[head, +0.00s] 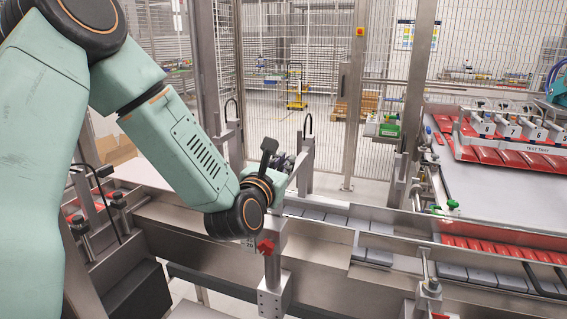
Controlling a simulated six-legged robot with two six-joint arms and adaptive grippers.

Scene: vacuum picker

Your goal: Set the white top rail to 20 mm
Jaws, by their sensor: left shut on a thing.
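My left arm comes in from the left, and its black wrist covers part of the rail line. My left gripper (283,165) is past the wrist, partly hidden, at the top of a metal post. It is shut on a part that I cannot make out. A black lever (268,145) stands up beside it. A red knob (265,247) sits on the post (273,275) below the wrist. My right gripper is not in view.
Grey packs (375,256) lie along the conveyor channel. Another clamp post (428,290) stands at the lower right. A table (480,195) with red items and numbered suction heads (510,130) is at the right. A mesh fence (300,80) closes off the back.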

